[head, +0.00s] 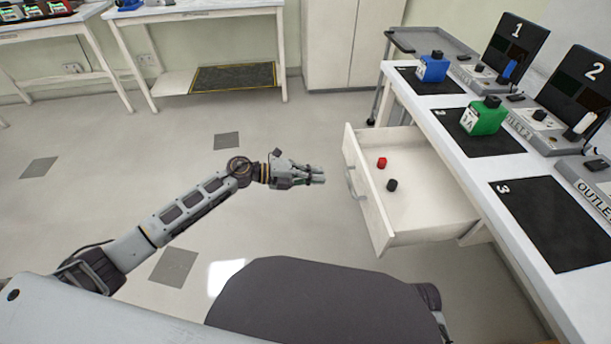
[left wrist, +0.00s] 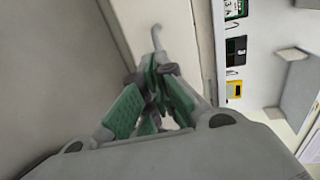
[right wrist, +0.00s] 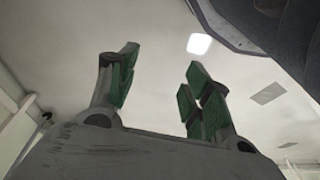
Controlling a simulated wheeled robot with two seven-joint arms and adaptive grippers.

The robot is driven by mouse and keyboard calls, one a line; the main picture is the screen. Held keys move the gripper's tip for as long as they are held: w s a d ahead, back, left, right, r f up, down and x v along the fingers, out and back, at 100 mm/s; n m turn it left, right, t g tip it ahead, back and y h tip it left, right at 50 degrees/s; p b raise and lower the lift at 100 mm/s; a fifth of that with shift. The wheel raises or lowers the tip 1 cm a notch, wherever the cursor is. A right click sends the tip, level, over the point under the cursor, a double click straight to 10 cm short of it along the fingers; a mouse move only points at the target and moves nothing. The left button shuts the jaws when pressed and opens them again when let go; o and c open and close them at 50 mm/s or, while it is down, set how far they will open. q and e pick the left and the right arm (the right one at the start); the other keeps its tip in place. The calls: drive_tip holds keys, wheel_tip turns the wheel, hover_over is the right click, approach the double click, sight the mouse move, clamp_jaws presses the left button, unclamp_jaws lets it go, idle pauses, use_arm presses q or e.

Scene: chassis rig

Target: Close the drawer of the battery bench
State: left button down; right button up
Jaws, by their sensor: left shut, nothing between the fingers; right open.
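The white drawer (head: 430,205) of the battery bench (head: 465,170) is pulled out to the left in the head view. A red cap-like piece (head: 382,162) and a black one (head: 392,185) lie inside it. Its front carries a grey handle (head: 351,183). My left gripper (head: 318,175) is shut and empty, a short way left of the drawer front. In the left wrist view the gripper (left wrist: 155,90) points at the drawer front, with the handle (left wrist: 158,40) just beyond the fingertips. My right gripper (right wrist: 160,75) is open and empty over bare floor; it is not seen in the head view.
A blue battery (head: 433,67) and a green battery (head: 484,116) stand on black mats on the bench top. The third mat (head: 553,222) is bare. A grey cart (head: 425,42) stands behind the bench. The floor left of the drawer is clear.

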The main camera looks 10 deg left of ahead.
use_arm(q)
drive_tip(key=b+x, duration=0.1)
drive_tip(key=x, duration=0.5)
drive_tip(key=shift+d, duration=0.35)
use_arm(e)
drive_tip(key=shift+a+r, duration=0.2)
drive_tip(key=shift+r, duration=0.7)
use_arm(q)
drive_tip(key=shift+f, duration=0.1)
drive_tip(key=shift+w, duration=0.1)
